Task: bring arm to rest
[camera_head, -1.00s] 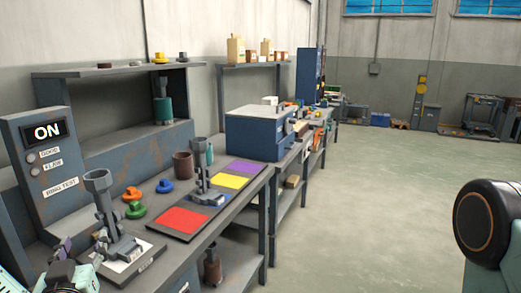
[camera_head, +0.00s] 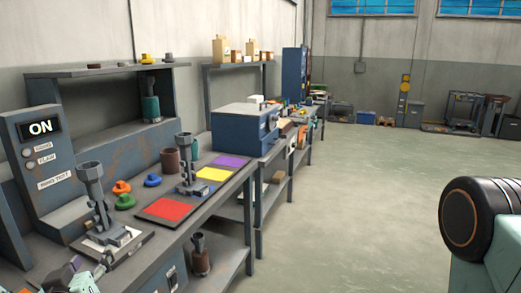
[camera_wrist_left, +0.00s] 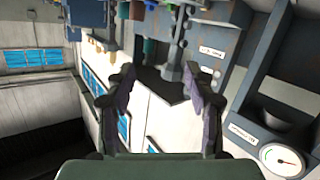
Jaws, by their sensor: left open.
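My left gripper (camera_head: 98,270) shows at the lower left corner of the head view, in front of the bench's near end, and only its tip region is in the picture. In the left wrist view its two dark purple fingers (camera_wrist_left: 158,92) stand apart with nothing between them. The wrist view is tilted, with bench, wall and windows behind the fingers. On the right of the head view is a rounded black and teal part of my own right arm. My right gripper is not in view.
A grey bench (camera_head: 205,225) runs along the left, with a control panel (camera_head: 42,150) reading ON, a grey stand (camera_head: 95,200) on a plate, coloured knobs and a mat with red (camera_head: 165,209), yellow and purple squares. A blue box (camera_head: 245,130) stands farther back.

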